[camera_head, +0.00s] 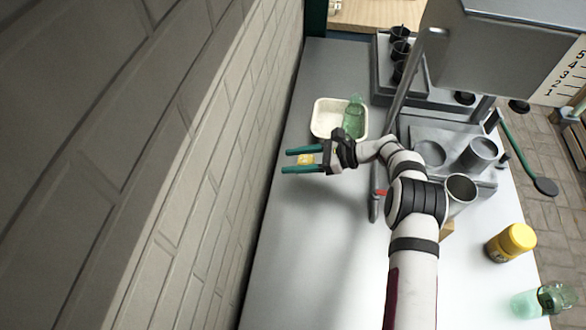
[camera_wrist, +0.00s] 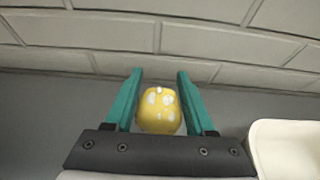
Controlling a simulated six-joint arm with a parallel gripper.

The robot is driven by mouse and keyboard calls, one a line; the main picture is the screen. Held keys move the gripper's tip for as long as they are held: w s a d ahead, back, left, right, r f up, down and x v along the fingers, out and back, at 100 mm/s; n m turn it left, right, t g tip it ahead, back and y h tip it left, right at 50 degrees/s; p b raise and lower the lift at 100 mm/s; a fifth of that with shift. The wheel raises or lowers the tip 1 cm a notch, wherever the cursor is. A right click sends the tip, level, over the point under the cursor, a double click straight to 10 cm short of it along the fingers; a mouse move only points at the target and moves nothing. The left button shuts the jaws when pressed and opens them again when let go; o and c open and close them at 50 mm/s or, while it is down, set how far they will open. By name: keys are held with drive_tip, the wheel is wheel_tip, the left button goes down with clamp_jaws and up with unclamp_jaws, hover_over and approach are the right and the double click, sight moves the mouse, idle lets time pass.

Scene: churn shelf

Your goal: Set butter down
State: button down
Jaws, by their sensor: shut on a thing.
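My gripper (camera_head: 286,161) reaches left toward the brick wall, its two green fingers pointing at the wall. It is shut on the butter (camera_head: 306,159), a small yellow lump between the fingers near their base. In the wrist view the butter (camera_wrist: 159,110) is rounded, with pale patches, and sits between the fingers of my gripper (camera_wrist: 160,73). The gripper is over the grey-white counter (camera_head: 310,240); its height above the surface is hard to tell.
A white tray (camera_head: 322,119) with a green bottle (camera_head: 354,117) stands just behind the gripper; the tray (camera_wrist: 285,150) also shows in the wrist view. The brick wall (camera_head: 200,160) borders the counter's left. A yellow jar (camera_head: 511,242) stands front right. The front left counter is clear.

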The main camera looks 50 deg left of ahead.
sight(292, 175)
drive_tip(key=shift+s+a+f, duration=0.15)
drive_tip(key=shift+f, duration=1)
drive_tip(key=shift+s+a+f, duration=0.1)
drive_tip(key=shift+a+f, duration=0.05)
drive_tip(key=shift+f, duration=0.95)
drive_tip(key=shift+c, duration=1.2)
unclamp_jaws()
